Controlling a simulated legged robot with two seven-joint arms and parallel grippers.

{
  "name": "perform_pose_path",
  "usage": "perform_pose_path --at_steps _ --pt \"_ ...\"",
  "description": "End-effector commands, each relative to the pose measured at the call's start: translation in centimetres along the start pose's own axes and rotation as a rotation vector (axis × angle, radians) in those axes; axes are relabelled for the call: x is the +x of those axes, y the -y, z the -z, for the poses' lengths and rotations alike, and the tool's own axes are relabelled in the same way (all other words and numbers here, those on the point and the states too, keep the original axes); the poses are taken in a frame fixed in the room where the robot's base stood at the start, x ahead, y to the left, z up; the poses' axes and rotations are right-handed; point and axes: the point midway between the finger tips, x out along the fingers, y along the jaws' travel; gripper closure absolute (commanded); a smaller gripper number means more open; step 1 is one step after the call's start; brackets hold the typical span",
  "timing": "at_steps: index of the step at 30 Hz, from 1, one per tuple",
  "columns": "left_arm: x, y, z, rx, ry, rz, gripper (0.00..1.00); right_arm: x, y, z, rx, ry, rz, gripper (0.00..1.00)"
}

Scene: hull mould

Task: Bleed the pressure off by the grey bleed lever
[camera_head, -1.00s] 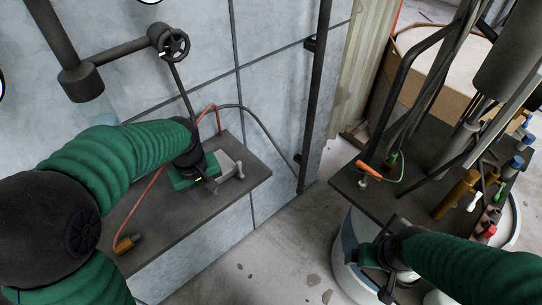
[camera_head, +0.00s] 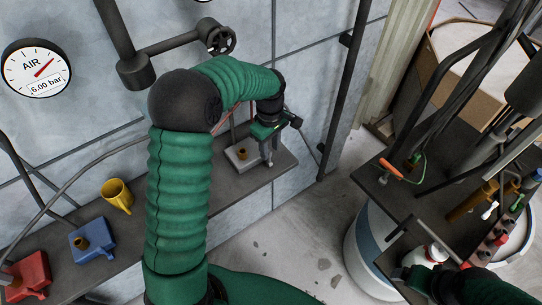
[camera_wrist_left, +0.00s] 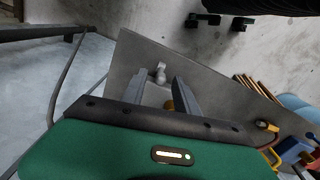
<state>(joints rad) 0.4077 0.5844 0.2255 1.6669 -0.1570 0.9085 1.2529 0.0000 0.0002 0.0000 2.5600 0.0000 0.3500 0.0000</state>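The grey bleed block (camera_head: 238,160) with a brass fitting sits at the right end of the wall shelf. My left gripper (camera_head: 268,158) is directly beside it, pointing down. In the left wrist view its fingers (camera_wrist_left: 159,85) are spread, with a grey knobbed lever end (camera_wrist_left: 160,70) showing between and just beyond the tips; contact cannot be told. Much of the lever is hidden in the head view. The AIR gauge (camera_head: 37,73) reads 6.00 bar. My right gripper (camera_head: 410,275) is at the lower right, near a white bottle; its fingers are unclear.
The shelf (camera_head: 150,235) also holds a red block (camera_head: 27,275), a blue block (camera_head: 92,240) and a yellow cup-shaped part (camera_head: 117,194). A cluttered cart top (camera_head: 375,183) stands at right, with bare floor between.

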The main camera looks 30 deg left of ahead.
Motion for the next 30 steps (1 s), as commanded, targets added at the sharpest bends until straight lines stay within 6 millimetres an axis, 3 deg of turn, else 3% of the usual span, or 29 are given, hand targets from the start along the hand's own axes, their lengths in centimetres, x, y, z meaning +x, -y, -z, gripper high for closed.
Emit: perform_pose_path --at_steps 3,7,18,26,30 --pt "2.7 0.1 0.0 -0.001 0.003 0.004 0.64 -0.8 0.0 0.2 0.0 0.0 0.0 0.11" --pt "4.8 0.1 0.0 -0.001 0.001 0.002 0.64 -1.1 0.0 0.3 0.0 0.0 0.0 0.11" --pt "6.0 0.0 0.0 0.0 0.0 -0.002 0.64 -1.1 0.0 0.3 0.0 0.0 0.0 0.11" --pt "5.9 0.0 0.0 0.0 0.0 -0.002 0.98 -1.1 0.0 0.3 0.0 0.0 0.0 0.11" --pt "5.9 0.0 0.0 0.0 -0.001 -0.002 1.0 -1.1 0.0 0.3 0.0 0.0 0.0 0.11"
